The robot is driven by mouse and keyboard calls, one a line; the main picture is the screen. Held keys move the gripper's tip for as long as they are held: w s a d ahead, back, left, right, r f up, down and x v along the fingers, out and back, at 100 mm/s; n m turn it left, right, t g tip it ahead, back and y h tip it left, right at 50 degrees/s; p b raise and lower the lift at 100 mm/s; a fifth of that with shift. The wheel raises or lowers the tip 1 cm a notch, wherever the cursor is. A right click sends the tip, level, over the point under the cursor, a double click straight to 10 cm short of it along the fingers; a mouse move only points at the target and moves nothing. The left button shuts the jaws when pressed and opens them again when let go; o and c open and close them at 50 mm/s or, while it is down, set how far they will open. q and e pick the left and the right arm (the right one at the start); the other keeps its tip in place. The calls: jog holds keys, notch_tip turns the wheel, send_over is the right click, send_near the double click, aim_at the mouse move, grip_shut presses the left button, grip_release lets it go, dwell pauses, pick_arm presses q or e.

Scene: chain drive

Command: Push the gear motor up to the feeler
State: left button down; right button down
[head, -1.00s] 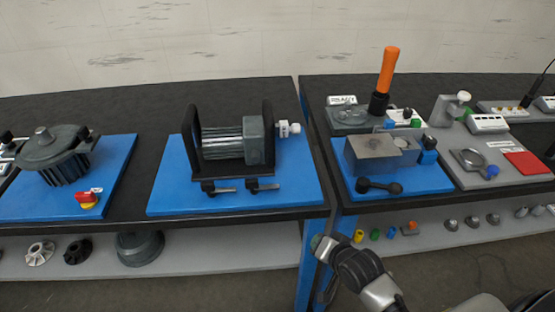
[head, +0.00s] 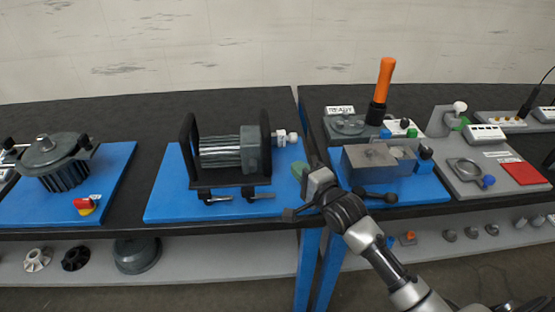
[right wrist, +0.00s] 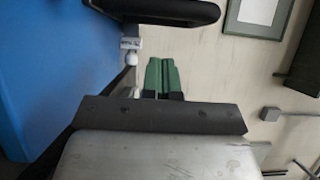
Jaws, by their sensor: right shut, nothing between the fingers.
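The gear motor (head: 222,152), a ribbed grey cylinder with a darker block at its right end, lies between two black upright plates on a blue board (head: 165,208). A small white fitting with a round knob (head: 281,138) sticks out right of the right plate; I cannot tell whether it is the feeler. It also shows in the right wrist view (right wrist: 131,44). My right gripper (head: 299,171), with green fingertips, is shut and empty, right of the motor frame and apart from it. Its fingers show together in the wrist view (right wrist: 161,76). My left gripper is not in view.
A grey machine (head: 56,155) and a red switch (head: 84,204) are at left.

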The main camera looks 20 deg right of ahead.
aim_at(269, 156)
jog(key=w+a, duration=0.1)
jog(key=w, duration=0.1)
jog(key=w+a+p, duration=0.1)
jog(key=w+a, duration=0.1)
jog(key=shift+w+r, duration=0.1)
jog(key=shift+w, duration=0.15)
jog(key=shift+w+a, duration=0.25)
jog(key=shift+a, duration=0.25)
jog(key=shift+w+a+p, duration=0.3)
jog(key=shift+a, duration=0.25)
jog(key=shift+r, duration=0.1)
